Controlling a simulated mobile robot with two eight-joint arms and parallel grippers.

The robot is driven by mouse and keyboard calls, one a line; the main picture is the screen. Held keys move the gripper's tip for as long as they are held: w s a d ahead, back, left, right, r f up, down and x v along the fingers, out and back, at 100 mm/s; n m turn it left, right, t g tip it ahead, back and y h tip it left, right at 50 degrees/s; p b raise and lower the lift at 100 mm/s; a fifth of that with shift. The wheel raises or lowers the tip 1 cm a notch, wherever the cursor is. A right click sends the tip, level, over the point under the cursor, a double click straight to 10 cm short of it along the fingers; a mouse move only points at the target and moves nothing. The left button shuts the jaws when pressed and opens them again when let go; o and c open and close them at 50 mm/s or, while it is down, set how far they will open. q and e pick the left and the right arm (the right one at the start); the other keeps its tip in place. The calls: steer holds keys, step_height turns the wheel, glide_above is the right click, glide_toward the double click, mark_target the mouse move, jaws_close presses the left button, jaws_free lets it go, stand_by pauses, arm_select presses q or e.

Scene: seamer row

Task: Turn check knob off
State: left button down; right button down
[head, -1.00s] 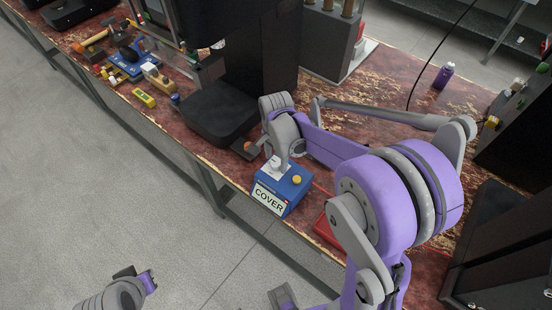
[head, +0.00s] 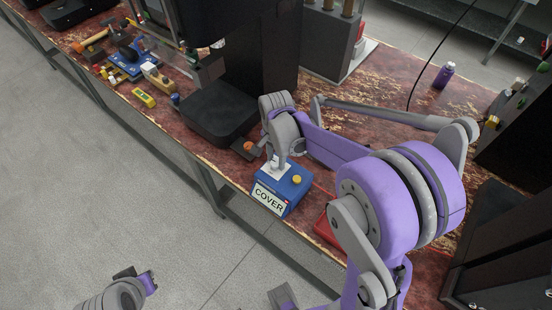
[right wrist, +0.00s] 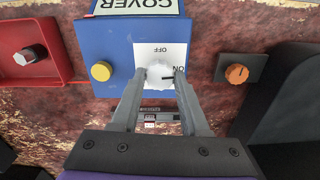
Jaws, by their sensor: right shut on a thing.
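A blue box (head: 291,189) with a COVER label stands near the table's front edge. In the right wrist view the box (right wrist: 118,48) carries a white plate (right wrist: 176,28) marked OFF and ON, with a white knob (right wrist: 158,76) on it. The dark line on the knob points right, toward the ON mark. My right gripper (right wrist: 160,80) has its two fingers against the knob's sides, shut on it. In the head view my right gripper (head: 279,164) comes down over the plate and largely hides the knob. My left gripper (head: 141,281) hangs over the floor; its jaw gap is unclear.
A yellow button (right wrist: 101,71) is on the blue box beside the knob. An orange knob (right wrist: 236,74) on a small dark box sits to the right. A red tray (right wrist: 35,65) with a grey knob (right wrist: 29,56) lies left. A black machine base (head: 218,112) stands close behind.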

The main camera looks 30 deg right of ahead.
mark_target(276, 162)
steer(key=n+b, duration=0.1)
steer(key=n, duration=0.7)
steer(key=n+b, duration=0.1)
steer(key=n, duration=0.7)
steer(key=shift+n, duration=0.3)
stand_by(0.4)
steer(key=shift+c, duration=2.1)
jaws_free()
step_height(276, 162, up, 11)
